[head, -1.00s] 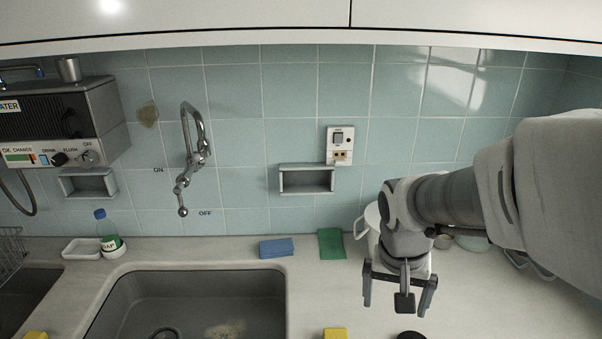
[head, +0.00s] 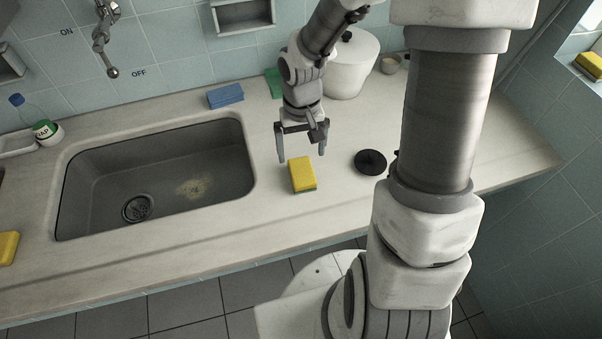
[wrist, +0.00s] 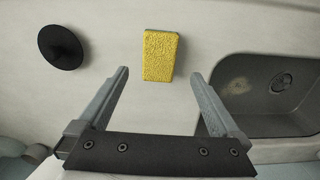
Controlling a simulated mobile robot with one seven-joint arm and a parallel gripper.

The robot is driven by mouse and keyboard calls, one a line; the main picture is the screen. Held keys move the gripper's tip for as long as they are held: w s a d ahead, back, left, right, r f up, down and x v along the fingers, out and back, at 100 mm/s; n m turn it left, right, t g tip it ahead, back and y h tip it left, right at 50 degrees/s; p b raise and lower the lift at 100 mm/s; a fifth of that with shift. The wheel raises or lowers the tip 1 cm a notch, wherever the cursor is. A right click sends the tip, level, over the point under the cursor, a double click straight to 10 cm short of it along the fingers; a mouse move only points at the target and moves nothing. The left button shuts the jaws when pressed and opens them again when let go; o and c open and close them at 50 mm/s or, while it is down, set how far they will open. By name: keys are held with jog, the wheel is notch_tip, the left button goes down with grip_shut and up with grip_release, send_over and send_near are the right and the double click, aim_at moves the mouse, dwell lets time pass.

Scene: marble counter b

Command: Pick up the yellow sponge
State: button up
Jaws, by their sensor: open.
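A yellow sponge (head: 302,173) with a green underside lies flat on the counter, just right of the sink. In the wrist view the sponge (wrist: 160,55) lies beyond the fingertips, roughly centred between them. My gripper (head: 302,157) is open and empty, with its fingers pointing down above and slightly behind the sponge. In the wrist view both fingers of my gripper (wrist: 160,73) are spread wide, wider than the sponge. A second yellow sponge (head: 8,247) lies at the far left on the counter's front part, left of the sink.
The sink (head: 150,180) is left of the near sponge. A black round lid (head: 370,162) lies to its right. A white pot (head: 352,70), a blue sponge (head: 225,95) and a green cloth (head: 273,82) are at the back. Another yellow-and-green sponge (head: 590,65) sits on a ledge at right.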

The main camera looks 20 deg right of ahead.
aim_at(302, 170)
notch_tip(302, 170, down, 9)
jog(key=shift+w+d+r+b, duration=0.1)
jog(key=shift+b, duration=0.75)
jog(key=shift+c, duration=0.2)
jog(key=c, duration=1.3)
jog(key=shift+r, duration=0.15)
